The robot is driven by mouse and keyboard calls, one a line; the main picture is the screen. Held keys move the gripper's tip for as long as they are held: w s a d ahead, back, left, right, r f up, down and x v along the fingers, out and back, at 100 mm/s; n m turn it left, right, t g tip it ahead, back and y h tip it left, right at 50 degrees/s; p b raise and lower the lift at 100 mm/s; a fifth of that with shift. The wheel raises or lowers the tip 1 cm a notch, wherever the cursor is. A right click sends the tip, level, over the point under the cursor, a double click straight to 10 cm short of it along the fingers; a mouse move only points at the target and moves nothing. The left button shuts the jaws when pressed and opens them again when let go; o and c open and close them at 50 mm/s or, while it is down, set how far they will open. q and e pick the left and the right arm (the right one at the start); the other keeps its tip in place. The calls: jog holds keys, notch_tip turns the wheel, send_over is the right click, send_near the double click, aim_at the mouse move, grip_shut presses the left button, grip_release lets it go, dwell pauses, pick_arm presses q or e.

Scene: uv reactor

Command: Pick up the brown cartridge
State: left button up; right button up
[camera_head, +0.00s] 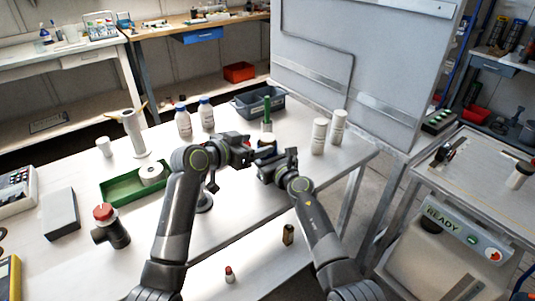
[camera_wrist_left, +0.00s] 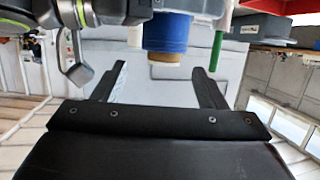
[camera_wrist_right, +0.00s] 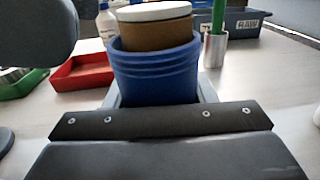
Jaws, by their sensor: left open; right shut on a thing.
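A brown cylinder with a white top (camera_wrist_right: 160,30) sits upright in a ribbed blue cup (camera_wrist_right: 155,72) in the right wrist view. My right gripper (camera_wrist_right: 160,98) is shut on the blue cup. In the left wrist view, which appears upside down, the cup (camera_wrist_left: 166,30) shows with the brown cylinder's end (camera_wrist_left: 165,57) sticking out. My left gripper (camera_wrist_left: 158,82) is open and empty, its fingers pointing toward that end and apart from it. In the head view the two grippers meet closely above the table and mostly hide the cup. A small brown cylinder (camera_head: 288,235) stands near the table's front.
A grey bin (camera_head: 245,108), a green rod in a metal holder (camera_head: 267,127), white bottles (camera_head: 319,136) and blue-capped bottles (camera_head: 183,122) stand behind. A green tray (camera_head: 120,192) and a red-topped black fitting (camera_head: 112,238) are left.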

aim_at(262, 140)
pick_arm(q)
jog(key=shift+w+x, duration=0.25)
jog(key=shift+x, duration=2.9)
jog(key=shift+a+r, duration=0.2)
jog(key=shift+c, duration=0.5)
grip_shut()
